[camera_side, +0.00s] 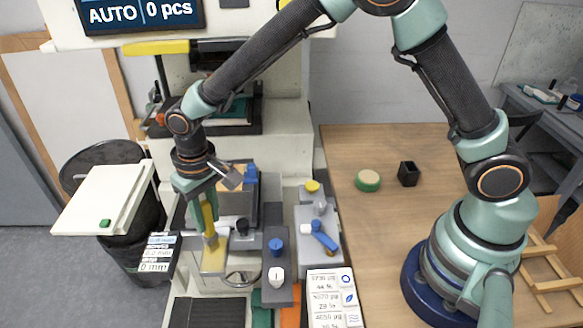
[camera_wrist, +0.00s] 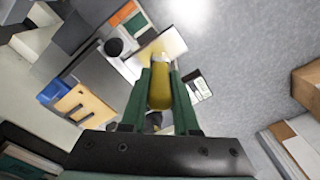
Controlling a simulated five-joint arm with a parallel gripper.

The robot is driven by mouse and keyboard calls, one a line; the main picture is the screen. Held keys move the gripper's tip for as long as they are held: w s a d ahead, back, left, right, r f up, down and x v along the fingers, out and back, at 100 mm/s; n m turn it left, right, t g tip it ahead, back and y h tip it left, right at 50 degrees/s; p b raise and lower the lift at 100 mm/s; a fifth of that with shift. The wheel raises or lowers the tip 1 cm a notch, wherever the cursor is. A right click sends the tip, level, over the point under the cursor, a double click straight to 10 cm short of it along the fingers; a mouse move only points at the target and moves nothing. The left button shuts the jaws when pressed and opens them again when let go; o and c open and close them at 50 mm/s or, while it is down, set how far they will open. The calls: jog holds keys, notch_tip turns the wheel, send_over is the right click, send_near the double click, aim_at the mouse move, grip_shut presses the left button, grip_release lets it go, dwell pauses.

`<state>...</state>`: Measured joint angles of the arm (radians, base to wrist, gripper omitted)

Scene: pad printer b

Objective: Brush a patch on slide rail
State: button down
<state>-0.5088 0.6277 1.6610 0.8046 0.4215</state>
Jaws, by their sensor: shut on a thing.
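My gripper (camera_side: 205,200) is shut on a brush with a yellow handle (camera_side: 209,220), which hangs roughly upright with its head down. In the wrist view the green fingers of my gripper (camera_wrist: 160,85) close on both sides of the yellow handle (camera_wrist: 160,88). The brush head is over a pale yellow strip (camera_side: 213,263) at the front of the machine, which looks like the slide rail. The strip also shows in the wrist view (camera_wrist: 174,43). I cannot tell whether the bristles touch it.
The machine's grey block with a blue knob (camera_side: 276,245) and a grey unit with a blue lever (camera_side: 322,236) stand just right. A white tray with a green piece (camera_side: 105,223) is left. A green-sided round pad (camera_side: 367,180) and black cup (camera_side: 408,173) sit on the wooden table.

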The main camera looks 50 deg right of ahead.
jog(key=shift+f, duration=0.65)
dwell(0.3)
jog(key=shift+s+a+f, duration=0.1)
jog(key=shift+s+a, duration=0.8)
jog(key=shift+s, duration=0.05)
jog(key=c, duration=1.3)
grip_release()
grip_shut()
jog(key=shift+r, duration=2.05)
